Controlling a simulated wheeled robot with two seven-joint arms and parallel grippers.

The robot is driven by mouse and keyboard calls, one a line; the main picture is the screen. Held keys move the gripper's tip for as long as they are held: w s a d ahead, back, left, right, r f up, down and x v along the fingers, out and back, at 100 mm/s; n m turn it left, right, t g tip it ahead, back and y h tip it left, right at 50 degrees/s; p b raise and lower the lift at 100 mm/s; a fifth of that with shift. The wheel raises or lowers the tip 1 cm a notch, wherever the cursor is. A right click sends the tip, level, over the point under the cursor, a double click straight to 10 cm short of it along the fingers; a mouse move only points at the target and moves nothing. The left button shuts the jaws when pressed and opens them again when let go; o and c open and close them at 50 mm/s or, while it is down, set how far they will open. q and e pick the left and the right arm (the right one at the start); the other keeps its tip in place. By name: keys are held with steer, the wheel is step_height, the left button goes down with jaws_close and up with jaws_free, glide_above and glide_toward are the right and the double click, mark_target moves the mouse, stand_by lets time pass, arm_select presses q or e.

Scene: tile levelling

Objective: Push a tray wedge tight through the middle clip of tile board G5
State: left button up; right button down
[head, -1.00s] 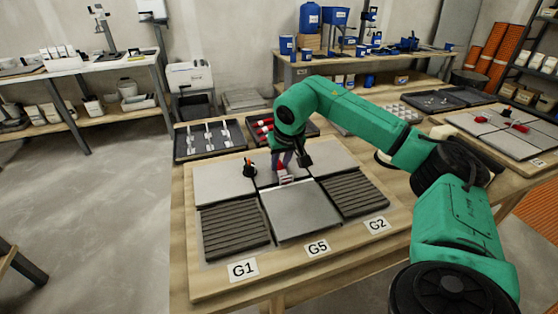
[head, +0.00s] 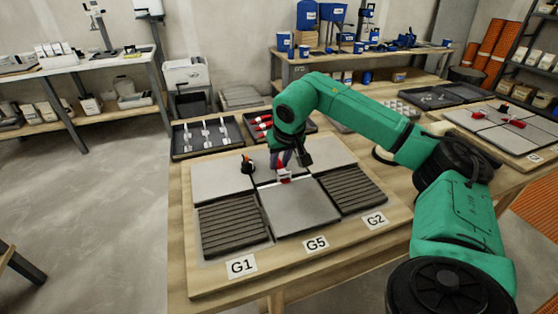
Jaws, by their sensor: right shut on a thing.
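The board labelled G5 (head: 316,244) carries grey tiles, with a bare tile (head: 300,206) at its front middle. A white clip (head: 285,181) stands in the joint behind that tile. My right gripper (head: 284,165) points down over this joint and is shut on a red wedge (head: 284,174). The wedge is at the clip; how deep it sits in the slot is too small to tell. The fingertips are partly hidden by my wrist. My left gripper is not in view.
A black-and-orange knob-like piece (head: 248,166) stands on the tiles left of the gripper. Behind the board are a tray of white clips (head: 180,155) and a tray of red wedges (head: 262,125), partly hidden by my arm. Ribbed dark panels (head: 233,225) flank the front tile.

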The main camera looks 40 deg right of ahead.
steer(key=shift+s+a, duration=0.15)
steer(key=shift+s, duration=0.3)
stand_by(0.3)
stand_by(0.4)
steer(key=c, duration=0.6)
jaws_free()
steer(key=shift+s, duration=0.1)
